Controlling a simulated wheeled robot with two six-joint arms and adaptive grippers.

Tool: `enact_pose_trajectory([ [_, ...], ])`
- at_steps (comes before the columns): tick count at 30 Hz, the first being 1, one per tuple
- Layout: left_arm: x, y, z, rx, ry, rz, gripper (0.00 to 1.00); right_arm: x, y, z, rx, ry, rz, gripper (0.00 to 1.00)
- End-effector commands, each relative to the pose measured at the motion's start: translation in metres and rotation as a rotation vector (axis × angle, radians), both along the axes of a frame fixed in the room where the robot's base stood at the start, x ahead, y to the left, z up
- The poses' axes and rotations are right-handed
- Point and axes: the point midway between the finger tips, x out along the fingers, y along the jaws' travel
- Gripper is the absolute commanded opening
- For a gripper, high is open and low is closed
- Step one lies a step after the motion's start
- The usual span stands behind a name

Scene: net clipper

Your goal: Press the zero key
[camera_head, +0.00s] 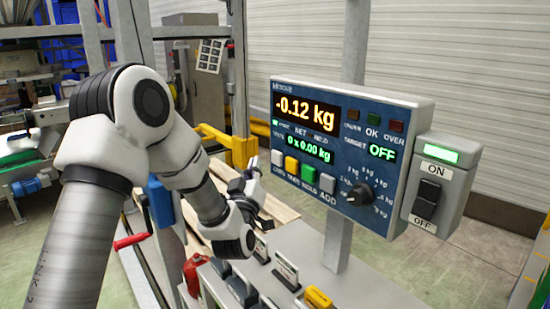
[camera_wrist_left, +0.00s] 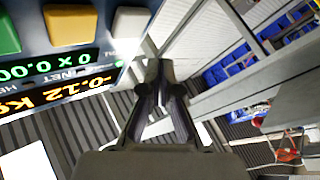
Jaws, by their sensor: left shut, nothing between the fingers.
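The white zero key (camera_head: 277,158) is the leftmost in the row of keys on the blue scale panel (camera_head: 350,145), with its label partly legible below. The panel's display (camera_head: 305,107) reads -0.12 kg. My left gripper (camera_head: 255,166) is shut and empty, just left of the white key and apart from it. In the left wrist view the panel is upside down; the white key (camera_wrist_left: 130,21) lies above and left of the shut fingertips (camera_wrist_left: 159,70), and does not look touched. My right gripper is not in view.
Beside the zero key are a yellow key (camera_head: 292,164), a green key (camera_head: 308,173) and a grey key (camera_head: 327,184). A rotary knob (camera_head: 360,194) and an ON/OFF switch box (camera_head: 435,185) are to the right. A grey bench (camera_head: 355,280) stands below the panel.

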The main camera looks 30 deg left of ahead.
Motion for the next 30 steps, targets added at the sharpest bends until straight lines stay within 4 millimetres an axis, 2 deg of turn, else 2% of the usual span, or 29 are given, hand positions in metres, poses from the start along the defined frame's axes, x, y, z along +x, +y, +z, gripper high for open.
enact_pose_trajectory([
  [3,0.014,-0.006,-0.001,0.003,-0.001,-0.001,0.00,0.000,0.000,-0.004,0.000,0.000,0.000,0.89],
  [9,0.025,-0.010,0.000,0.000,0.000,0.000,0.00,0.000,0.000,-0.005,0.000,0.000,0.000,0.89],
  [30,0.025,-0.010,0.000,0.000,0.001,0.000,0.00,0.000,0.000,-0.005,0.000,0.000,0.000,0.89],
])
